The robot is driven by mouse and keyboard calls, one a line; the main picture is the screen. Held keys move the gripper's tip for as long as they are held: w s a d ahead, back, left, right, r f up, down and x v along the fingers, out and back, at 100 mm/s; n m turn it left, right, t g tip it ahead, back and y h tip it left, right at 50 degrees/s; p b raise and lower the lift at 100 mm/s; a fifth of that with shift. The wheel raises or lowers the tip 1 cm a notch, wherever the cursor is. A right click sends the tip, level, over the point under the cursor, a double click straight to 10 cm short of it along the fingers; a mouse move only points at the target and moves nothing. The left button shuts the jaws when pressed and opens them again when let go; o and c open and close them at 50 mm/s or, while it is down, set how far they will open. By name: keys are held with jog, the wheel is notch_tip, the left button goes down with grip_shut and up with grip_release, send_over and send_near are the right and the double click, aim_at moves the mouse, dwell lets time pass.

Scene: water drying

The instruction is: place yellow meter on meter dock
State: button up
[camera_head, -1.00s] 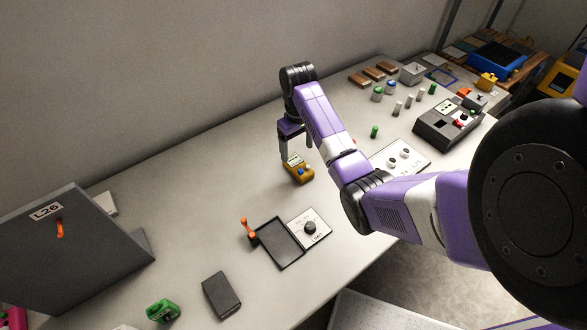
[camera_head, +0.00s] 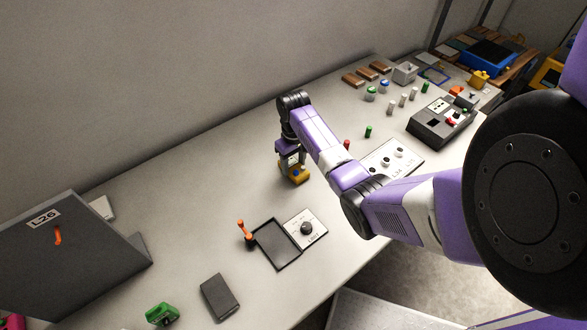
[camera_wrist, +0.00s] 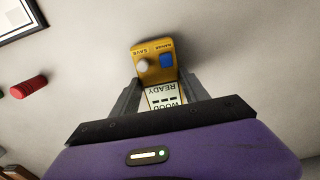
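The yellow meter (camera_head: 295,176) is on the pale table near the middle of the head view. In the wrist view the meter (camera_wrist: 158,65) shows a white knob, a blue button and a display reading READY. My gripper (camera_head: 290,163) is down over it. In the wrist view the fingers of my gripper (camera_wrist: 160,92) lie against both sides of the meter, which hide part of the display's edges. No part is labelled meter dock; a shallow dark tray (camera_head: 264,231), empty, lies nearer the front edge beside a dial panel.
The white dial panel (camera_head: 318,238) and an orange lever (camera_head: 244,231) flank the tray. A dark block (camera_head: 220,297) and a green object (camera_head: 162,313) lie front left. A big grey panel marked L26 (camera_head: 90,260) stands left. A red cylinder (camera_wrist: 29,86) is near my gripper.

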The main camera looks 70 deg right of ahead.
grip_shut()
jog(key=shift+r, duration=0.15)
notch_tip(320, 180, up, 11)
notch_tip(320, 180, up, 9)
jog(key=p, duration=0.6)
send_over(293, 166)
jog(key=shift+d, duration=0.1)
